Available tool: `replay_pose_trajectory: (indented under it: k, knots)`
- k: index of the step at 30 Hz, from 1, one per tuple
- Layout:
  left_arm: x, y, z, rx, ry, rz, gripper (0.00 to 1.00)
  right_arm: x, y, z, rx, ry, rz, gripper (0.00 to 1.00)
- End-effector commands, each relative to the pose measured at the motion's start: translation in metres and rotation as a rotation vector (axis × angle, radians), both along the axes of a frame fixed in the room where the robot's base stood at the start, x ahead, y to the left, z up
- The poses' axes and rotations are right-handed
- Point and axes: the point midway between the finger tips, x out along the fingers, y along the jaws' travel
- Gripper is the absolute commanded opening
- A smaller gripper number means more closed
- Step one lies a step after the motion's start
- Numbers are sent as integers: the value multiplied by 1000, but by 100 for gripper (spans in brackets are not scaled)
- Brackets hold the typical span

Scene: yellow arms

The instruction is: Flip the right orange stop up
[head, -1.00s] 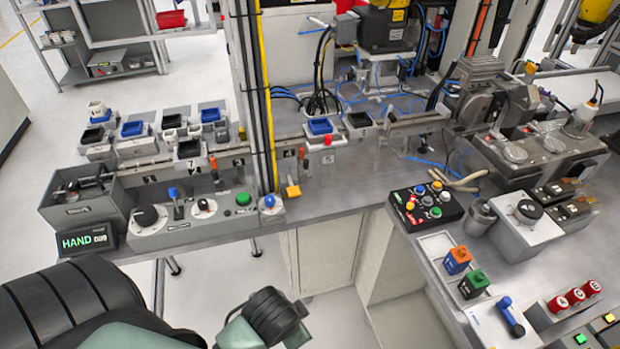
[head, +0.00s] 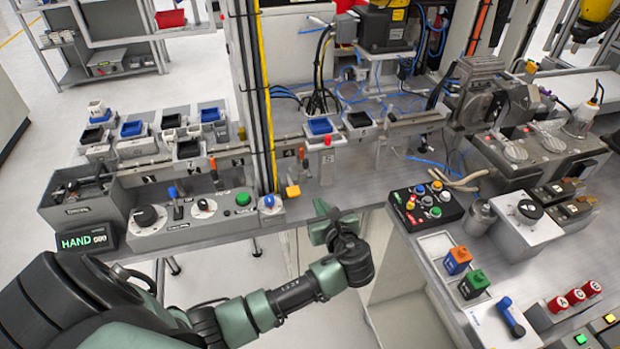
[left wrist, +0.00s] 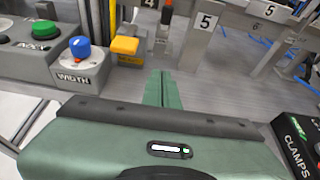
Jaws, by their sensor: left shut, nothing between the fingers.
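The right orange stop (head: 302,158) is a small lever on the rail near the yellow post, and it looks upright in the head view. The left orange stop (head: 212,163) stands further left on the same rail, also upright. My left gripper (head: 322,211) is shut and empty, over the front edge of the bench, in front of and below the right stop. In the left wrist view its closed green fingers (left wrist: 160,88) point toward the rail, with a yellow block (left wrist: 125,46) to their left. My right gripper is not in view.
The control box with the green button (head: 243,198) and blue WIDTH knob (head: 269,202) lies left of my gripper. The CLAMPS button box (head: 427,205) is to its right. Blue and black trays (head: 320,126) sit on the rail behind. Bare bench lies between.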

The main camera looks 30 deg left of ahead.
Motion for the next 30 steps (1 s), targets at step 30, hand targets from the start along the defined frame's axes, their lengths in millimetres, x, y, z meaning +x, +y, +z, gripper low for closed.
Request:
replay_pose_trajectory:
  k: [30]
  knots:
    - [64,73,-17,16,5,-6,0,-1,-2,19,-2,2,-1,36]
